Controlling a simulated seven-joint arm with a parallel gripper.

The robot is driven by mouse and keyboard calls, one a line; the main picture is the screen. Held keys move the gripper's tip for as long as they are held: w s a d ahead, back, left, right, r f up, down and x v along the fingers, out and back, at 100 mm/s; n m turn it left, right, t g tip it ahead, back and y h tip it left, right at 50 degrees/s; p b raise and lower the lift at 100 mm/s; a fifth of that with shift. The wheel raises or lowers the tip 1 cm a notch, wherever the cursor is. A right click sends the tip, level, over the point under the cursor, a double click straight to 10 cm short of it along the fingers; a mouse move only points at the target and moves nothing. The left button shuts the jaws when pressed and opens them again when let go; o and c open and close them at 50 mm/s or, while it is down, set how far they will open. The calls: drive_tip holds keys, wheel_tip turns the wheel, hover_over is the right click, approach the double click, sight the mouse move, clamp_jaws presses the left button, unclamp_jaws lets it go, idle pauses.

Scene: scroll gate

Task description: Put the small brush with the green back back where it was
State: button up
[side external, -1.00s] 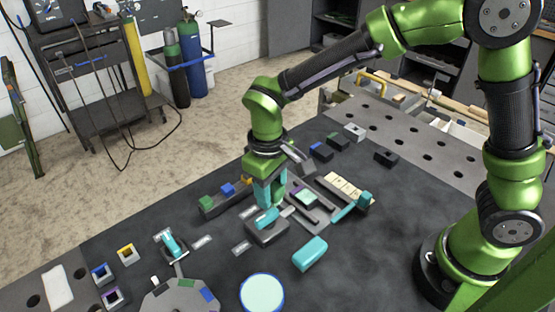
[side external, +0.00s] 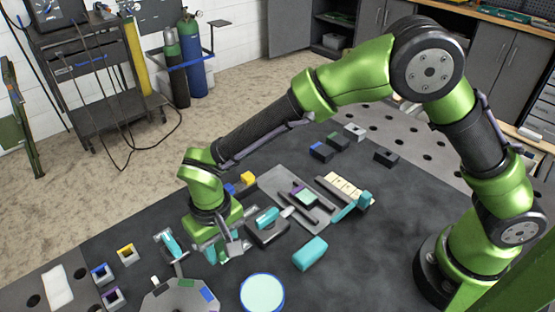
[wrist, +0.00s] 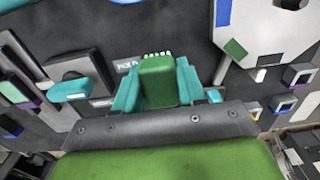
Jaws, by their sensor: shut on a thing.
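My gripper (wrist: 157,82) is shut on the small brush with the green back (wrist: 158,85); a row of white bristle tufts shows at its far end in the wrist view. I cannot tell whether the brush touches the mat. A white label reading "HOLD" (wrist: 127,66) lies on the mat beside the gripper.
A dark block with a teal piece (side external: 266,230) stands just right of my gripper. A grey angular plate (side external: 180,299) with coloured patches lies in front. A round pale-topped dish (side external: 262,292) and teal block (side external: 310,253) are nearby.

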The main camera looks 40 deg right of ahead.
sight(222, 255)
drive_tip(key=shift+f, duration=1.5)
drive_tip(key=shift+f, duration=0.15)
drive_tip(key=o, duration=1)
